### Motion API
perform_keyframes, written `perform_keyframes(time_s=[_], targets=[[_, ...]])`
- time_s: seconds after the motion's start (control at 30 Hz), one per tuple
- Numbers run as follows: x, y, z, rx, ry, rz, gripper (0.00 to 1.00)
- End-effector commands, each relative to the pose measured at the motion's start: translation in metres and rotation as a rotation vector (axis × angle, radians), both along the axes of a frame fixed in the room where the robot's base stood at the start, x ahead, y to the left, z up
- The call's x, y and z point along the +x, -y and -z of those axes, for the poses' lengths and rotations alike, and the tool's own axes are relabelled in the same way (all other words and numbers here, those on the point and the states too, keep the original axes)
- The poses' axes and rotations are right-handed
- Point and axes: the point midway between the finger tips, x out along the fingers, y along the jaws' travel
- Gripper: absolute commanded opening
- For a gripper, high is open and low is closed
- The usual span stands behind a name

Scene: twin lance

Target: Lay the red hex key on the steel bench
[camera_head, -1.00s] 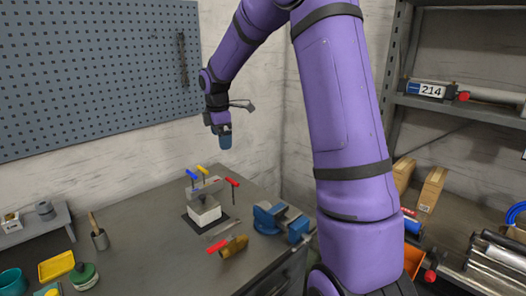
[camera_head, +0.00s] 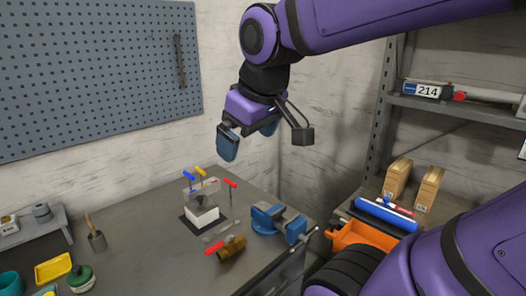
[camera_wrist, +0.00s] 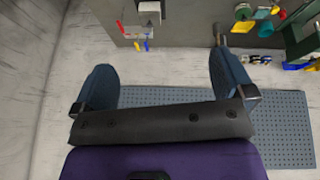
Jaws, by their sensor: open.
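The red hex key (camera_head: 230,184) stands with its red handle up at the right of a small holder with a white base (camera_head: 203,217). A blue hex key (camera_head: 188,176) and a yellow one (camera_head: 200,170) stand beside it. In the wrist view the red handle (camera_wrist: 121,27) shows near the top, ahead of my fingers. My gripper (camera_head: 248,142) is open and empty, well above the holder and apart from it; both fingers also show in the wrist view (camera_wrist: 162,68). The steel bench (camera_head: 150,225) lies below, with bare grey surface left of the holder.
A blue vise (camera_head: 270,218) stands right of the holder. A brass-coloured piece (camera_head: 232,246) with a red end lies in front. A pegboard (camera_head: 90,80) hangs behind.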

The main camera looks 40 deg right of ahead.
Motion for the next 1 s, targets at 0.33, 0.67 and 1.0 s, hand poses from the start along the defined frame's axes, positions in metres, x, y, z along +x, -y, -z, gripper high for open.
perform_keyframes(time_s=[0.33, 0.67, 1.0], targets=[[-0.047, -0.008, 0.013, 0.121, 0.057, 0.140, 1.00], [-0.047, -0.008, 0.013, 0.123, 0.057, 0.141, 1.00], [-0.047, -0.008, 0.013, 0.122, 0.057, 0.140, 1.00]])
